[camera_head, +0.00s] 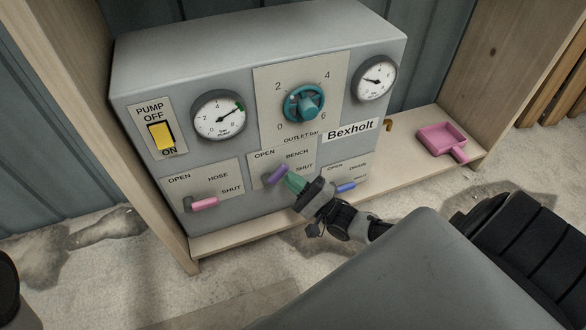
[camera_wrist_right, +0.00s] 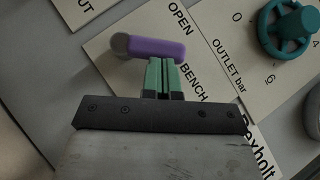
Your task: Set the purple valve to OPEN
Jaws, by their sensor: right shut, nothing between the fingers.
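The purple valve (camera_head: 277,175) is a lever on the BENCH plate of the grey panel. From its grey pivot the lever slants up and right, between OPEN above and SHUT to the right. It also shows in the right wrist view (camera_wrist_right: 156,48). My right gripper (camera_head: 289,181) is shut and empty, with its green fingertips at the lower right side of the lever. In the wrist view the fingertips (camera_wrist_right: 163,62) are close against the lever's side; I cannot tell if they touch. My left gripper is not in view.
A pink lever (camera_head: 204,203) points at SHUT on the HOSE plate, left. A blue lever (camera_head: 345,187) is just right of my gripper. A teal knob (camera_head: 304,102), two gauges and a yellow switch (camera_head: 161,136) sit above. A pink scoop (camera_head: 442,141) lies on the shelf, right.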

